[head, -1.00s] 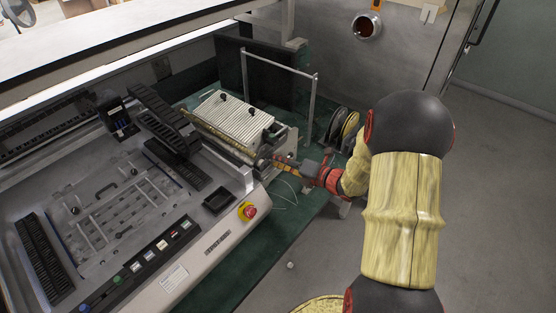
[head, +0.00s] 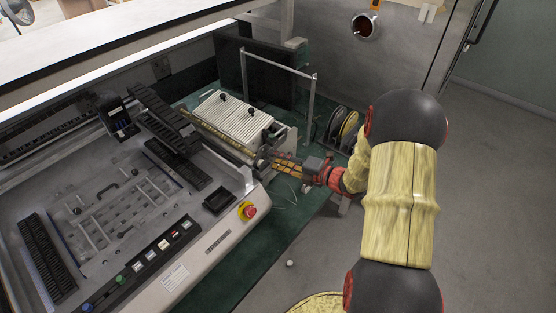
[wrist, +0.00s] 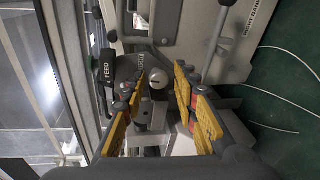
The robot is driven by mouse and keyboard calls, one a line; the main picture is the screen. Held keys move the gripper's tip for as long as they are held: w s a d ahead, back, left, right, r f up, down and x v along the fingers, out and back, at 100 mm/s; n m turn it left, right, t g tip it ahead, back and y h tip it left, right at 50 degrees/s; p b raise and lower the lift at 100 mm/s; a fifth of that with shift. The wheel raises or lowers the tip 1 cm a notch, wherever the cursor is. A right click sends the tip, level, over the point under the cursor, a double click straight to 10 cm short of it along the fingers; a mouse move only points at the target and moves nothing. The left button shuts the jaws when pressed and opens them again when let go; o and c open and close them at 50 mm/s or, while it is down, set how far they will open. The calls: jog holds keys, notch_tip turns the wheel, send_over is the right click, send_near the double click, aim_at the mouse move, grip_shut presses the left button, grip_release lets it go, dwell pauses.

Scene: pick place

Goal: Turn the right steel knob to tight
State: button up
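A small round steel knob (wrist: 158,80) with a slot-like mark on its face shows in the wrist view, ahead of my gripper. My gripper (wrist: 160,83) has its yellow fingers spread, one on each side of the knob, with visible gaps. I cannot tell how far the fingertips are from it in depth. In the head view my gripper (head: 268,160) is at the right end of the machine (head: 225,245), beside the ribbed white unit (head: 232,118). The knob is too small to make out there.
A metal rod with a dark end (wrist: 217,40) is on the right. A red stop button (head: 249,212) is on the machine's front corner. Cable reels (head: 345,125) lie behind my gripper.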

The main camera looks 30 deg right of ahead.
jog(key=shift+o, duration=0.7)
jog(key=shift+r, duration=0.1)
jog(key=v, duration=1.2)
jog(key=w+a+f+n+b, duration=0.1)
jog(key=w+a+f+b, duration=0.1)
jog(key=a+f+b, duration=0.15)
jog(key=w+a+r+n+t+b, duration=0.1)
jog(key=w+n+t, duration=0.1)
jog(key=w, duration=0.6)
jog(key=shift+w+a+n+t+h, duration=0.2)
jog(key=shift+a+n+t+h, duration=0.15)
jog(key=shift+n, duration=0.45)
jog(key=shift+c, duration=1.1)
